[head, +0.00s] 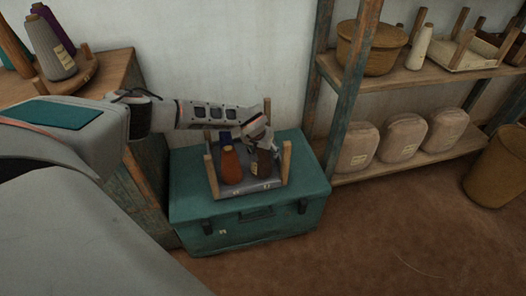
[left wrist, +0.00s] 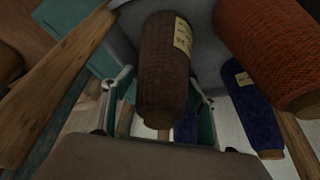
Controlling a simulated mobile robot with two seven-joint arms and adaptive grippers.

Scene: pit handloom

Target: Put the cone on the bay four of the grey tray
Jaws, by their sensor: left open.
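The grey tray (head: 234,191) sits on a teal chest, with wooden posts at its corners. A dark brown cone (head: 265,164) stands at the tray's right side, and an orange cone (head: 231,167) stands to its left. A blue cone (head: 225,138) is partly hidden behind the orange one. My left gripper (head: 259,139) is over the brown cone. In the left wrist view the brown cone (left wrist: 164,70) lies between the two open fingers, with the orange cone (left wrist: 270,50) and a blue cone (left wrist: 250,110) to the right. Bay four's label is not readable. My right gripper is not in view.
The teal chest (head: 247,232) stands against the wall. A wooden stand (head: 120,75) at left holds a grey cone (head: 49,48) and a purple cone (head: 57,28). A shelf (head: 400,160) at right carries several wrapped bundles. The floor in front is clear.

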